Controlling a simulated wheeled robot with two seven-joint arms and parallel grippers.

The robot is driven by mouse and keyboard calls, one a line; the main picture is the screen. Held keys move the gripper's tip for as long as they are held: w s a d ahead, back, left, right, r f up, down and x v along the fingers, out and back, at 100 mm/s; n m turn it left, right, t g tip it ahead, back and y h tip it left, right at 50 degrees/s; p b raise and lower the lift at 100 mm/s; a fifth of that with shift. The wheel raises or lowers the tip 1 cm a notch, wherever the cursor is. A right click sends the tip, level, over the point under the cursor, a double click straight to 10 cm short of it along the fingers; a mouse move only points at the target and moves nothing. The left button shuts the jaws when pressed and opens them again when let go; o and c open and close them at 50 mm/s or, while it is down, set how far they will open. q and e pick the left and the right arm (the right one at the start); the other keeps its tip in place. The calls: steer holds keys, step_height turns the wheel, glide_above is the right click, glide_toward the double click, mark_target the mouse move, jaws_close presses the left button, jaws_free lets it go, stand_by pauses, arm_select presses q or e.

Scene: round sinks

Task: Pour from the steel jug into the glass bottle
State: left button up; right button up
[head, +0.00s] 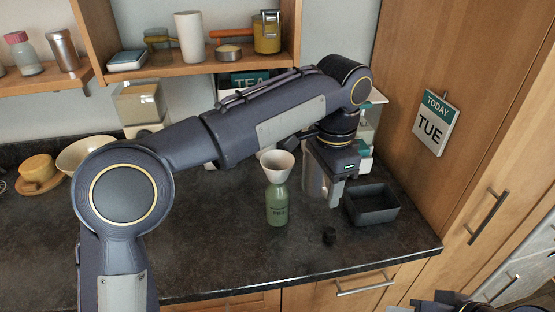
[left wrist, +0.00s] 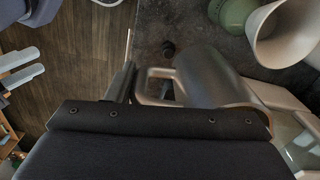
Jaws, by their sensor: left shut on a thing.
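The green glass bottle (head: 277,207) stands upright on the dark counter, with a pale funnel (head: 278,165) in its mouth. In the left wrist view the bottle (left wrist: 232,12) and funnel (left wrist: 285,32) show at the top right. The steel jug (head: 315,184) is just right of the bottle, apart from it and roughly upright. It also shows in the left wrist view (left wrist: 212,76). My left gripper (head: 338,190) reaches down and is shut on the jug, at its handle side. The jug's contents are hidden. Only a dark part of my right arm shows at the bottom right edge.
A small black cap (head: 329,236) lies in front of the jug. A dark rectangular tray (head: 373,206) sits to the right, near the wooden cabinet side. Shelves with jars (head: 190,38) hang behind.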

arm_select(q)
steer(key=w+n, duration=0.1)
steer(key=n, duration=0.1)
steer(key=w+d+f+n, duration=0.1)
steer(key=w+n, duration=0.1)
steer(key=w+d+n, duration=0.1)
steer(key=shift+w+d+f+n, duration=0.25)
steer(key=shift+w+n, duration=0.15)
steer(key=shift+w+d+f+n, duration=0.1)
steer(key=shift+w+d+n, duration=0.2)
steer(key=shift+d+n, duration=0.7)
steer(key=shift+w+d+f+n, duration=0.1)
steer(key=shift+w+d+n, duration=0.15)
steer(key=shift+d+n, duration=0.75)
steer(key=shift+w+d+f+n, duration=0.1)
steer(key=shift+w+d+n, duration=0.3)
steer(key=shift+n, duration=1.1)
steer(key=shift+r, duration=0.15)
steer(key=a+r+g+h, duration=0.1)
steer(key=a+r+h, duration=0.4)
steer(key=h, duration=0.2)
steer(key=shift+w+r+h, duration=0.2)
steer(key=shift+w+h, duration=0.1)
steer(key=shift+w, duration=0.1)
steer(key=shift+w+a+r+g+h, duration=0.15)
steer(key=shift+a+g+h, duration=0.2)
steer(key=shift+h, duration=0.35)
steer(key=shift+a+r+g+h, duration=0.25)
steer(key=shift+r+h, duration=0.6)
steer(key=shift+h, duration=0.25)
